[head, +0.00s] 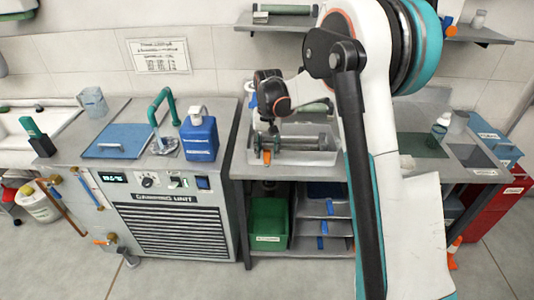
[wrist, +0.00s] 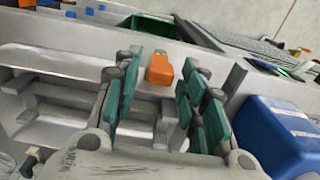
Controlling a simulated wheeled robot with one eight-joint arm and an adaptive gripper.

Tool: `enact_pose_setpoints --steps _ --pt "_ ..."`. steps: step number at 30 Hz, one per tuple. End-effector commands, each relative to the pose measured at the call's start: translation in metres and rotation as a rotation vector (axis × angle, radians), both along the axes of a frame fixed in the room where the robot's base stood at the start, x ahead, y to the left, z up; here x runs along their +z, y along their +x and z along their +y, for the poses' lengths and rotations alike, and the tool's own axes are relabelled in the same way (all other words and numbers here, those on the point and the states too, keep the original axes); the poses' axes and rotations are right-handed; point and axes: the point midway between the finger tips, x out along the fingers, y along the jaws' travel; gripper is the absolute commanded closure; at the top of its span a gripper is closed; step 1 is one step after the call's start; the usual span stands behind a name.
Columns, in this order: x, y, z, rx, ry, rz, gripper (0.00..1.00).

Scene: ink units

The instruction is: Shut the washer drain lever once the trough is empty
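The washer trough (head: 322,158) is a pale grey tray on the bench, with grey roller-like parts in it. In the wrist view the trough (wrist: 60,62) fills the left, with light ridges inside; I see no clear liquid, but I cannot tell for sure that it is empty. The orange drain lever (wrist: 159,69) is at the trough's near end, partly hidden in the head view. My gripper (wrist: 158,85) has its teal fingers apart, one on each side of the lever, with gaps showing. In the head view my gripper (head: 266,150) points down at the trough's left front corner.
A blue jug (head: 199,138) stands close left of my gripper, near a green tap pipe (head: 158,108) and a blue lid (head: 118,141). A green bin (head: 269,222) sits on the shelf below. Several bottles and cups stand at the right. A wall shelf (head: 277,24) hangs above.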

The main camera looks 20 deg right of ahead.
Motion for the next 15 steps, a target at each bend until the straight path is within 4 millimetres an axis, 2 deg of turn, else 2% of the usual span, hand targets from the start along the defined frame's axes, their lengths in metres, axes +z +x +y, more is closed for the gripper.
enact_pose_setpoints --steps 9,15 --pt "0.065 -0.001 -0.001 0.000 0.000 0.000 0.62" --pt "0.091 0.000 -0.002 0.000 0.000 0.000 0.62"
